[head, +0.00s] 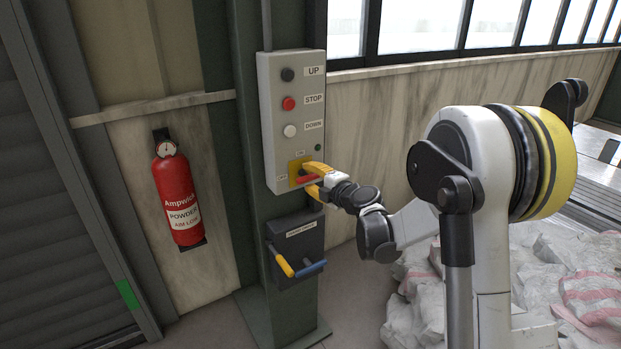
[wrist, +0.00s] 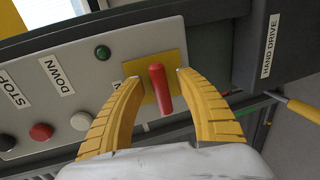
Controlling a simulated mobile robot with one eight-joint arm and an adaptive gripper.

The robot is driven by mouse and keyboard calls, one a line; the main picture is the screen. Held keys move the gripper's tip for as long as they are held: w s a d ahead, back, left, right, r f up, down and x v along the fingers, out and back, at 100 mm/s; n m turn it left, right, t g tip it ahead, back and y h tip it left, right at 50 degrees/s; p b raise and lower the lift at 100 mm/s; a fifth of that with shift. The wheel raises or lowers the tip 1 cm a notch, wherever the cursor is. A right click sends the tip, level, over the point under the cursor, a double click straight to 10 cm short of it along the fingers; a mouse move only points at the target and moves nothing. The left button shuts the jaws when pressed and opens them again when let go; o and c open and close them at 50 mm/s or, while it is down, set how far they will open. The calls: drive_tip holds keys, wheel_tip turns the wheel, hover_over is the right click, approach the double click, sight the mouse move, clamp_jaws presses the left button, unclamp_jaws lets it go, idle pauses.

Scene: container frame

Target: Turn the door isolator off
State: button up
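The door isolator is a red handle (head: 306,179) on a yellow plate (head: 294,168), low on the grey control box (head: 290,110). In the head view the handle looks nearly level. Small labels stand above and left of the plate; I cannot tell for sure which one the handle marks. In the wrist view the red handle (wrist: 161,88) stands between my gripper's yellow fingers (wrist: 161,74), in front of the plate (wrist: 172,62). My gripper (head: 308,180) is open, with a visible gap on each side of the handle. The left finger partly hides a label.
UP (head: 288,74), STOP (head: 289,103) and DOWN (head: 290,130) buttons sit above the isolator. A hand-drive box (head: 298,245) with yellow and blue handles is below. A fire extinguisher (head: 176,195) hangs left; white sacks (head: 560,270) lie right.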

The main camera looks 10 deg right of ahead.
drive_tip(key=v, duration=1.2)
drive_tip(key=s+d+r+m+t+h, duration=0.1)
drive_tip(key=s+d+r+m+h, duration=0.25)
drive_tip(key=r+m, duration=0.35)
drive_tip(key=s+d+r+m+t+h, duration=0.1)
drive_tip(key=s+d+r+m+h, duration=0.1)
drive_tip(key=s+r+m+h, duration=0.4)
drive_tip(key=s+a+f+m+g+y, duration=0.2)
drive_tip(key=s+a+f+m+g, duration=0.2)
drive_tip(key=s+f, duration=0.3)
drive_tip(key=s+a+f+m+g+y, duration=0.2)
drive_tip(key=s+a+f+m+g, duration=0.2)
drive_tip(key=s+f, duration=0.4)
drive_tip(key=s+a+g, duration=0.1)
drive_tip(key=s+a, duration=0.1)
drive_tip(key=s, duration=0.4)
drive_tip(key=shift+f+g+y, duration=0.25)
drive_tip(key=shift+g+y, duration=0.1)
drive_tip(key=shift+g, duration=0.05)
